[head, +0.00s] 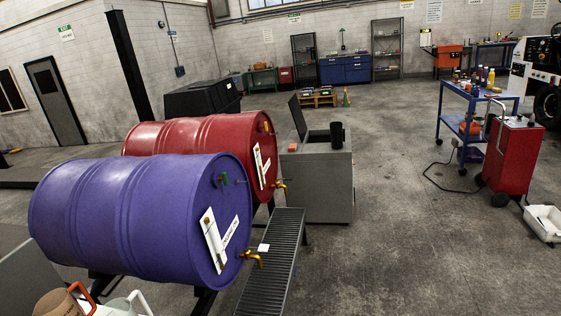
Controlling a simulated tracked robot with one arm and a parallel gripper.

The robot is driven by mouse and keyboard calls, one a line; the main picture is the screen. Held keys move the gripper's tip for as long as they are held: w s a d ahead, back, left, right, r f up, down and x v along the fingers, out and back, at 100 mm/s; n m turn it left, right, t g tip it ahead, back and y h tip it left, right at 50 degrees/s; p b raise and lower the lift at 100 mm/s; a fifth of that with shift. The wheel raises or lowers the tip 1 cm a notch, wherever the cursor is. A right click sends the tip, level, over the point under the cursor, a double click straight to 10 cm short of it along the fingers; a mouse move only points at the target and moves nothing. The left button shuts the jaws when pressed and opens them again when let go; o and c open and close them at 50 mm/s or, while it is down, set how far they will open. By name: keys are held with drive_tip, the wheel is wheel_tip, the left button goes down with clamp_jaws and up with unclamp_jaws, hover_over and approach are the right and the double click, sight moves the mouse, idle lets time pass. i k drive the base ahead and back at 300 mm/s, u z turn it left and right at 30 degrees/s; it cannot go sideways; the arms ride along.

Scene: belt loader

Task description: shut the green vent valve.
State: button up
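The green vent valve (223,179) is a small green part high on the front end of the purple drum (130,210). It is too small to tell whether it stands open or shut. The purple drum lies on its side, with a white label on its end and a brass tap (250,257) low down. My gripper is not in view.
A red drum (185,135) lies behind the purple one, with its own brass tap (279,187). A grated trough (272,265) runs below the taps. A grey cabinet (320,185) stands beyond. Handled jugs (130,305) show at the bottom left.

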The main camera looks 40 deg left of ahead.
sight(224, 178)
drive_tip(key=u, duration=0.05)
drive_tip(key=i, duration=1.35)
drive_tip(key=u, duration=0.6)
drive_tip(key=i, duration=0.65)
drive_tip(key=u, duration=0.3)
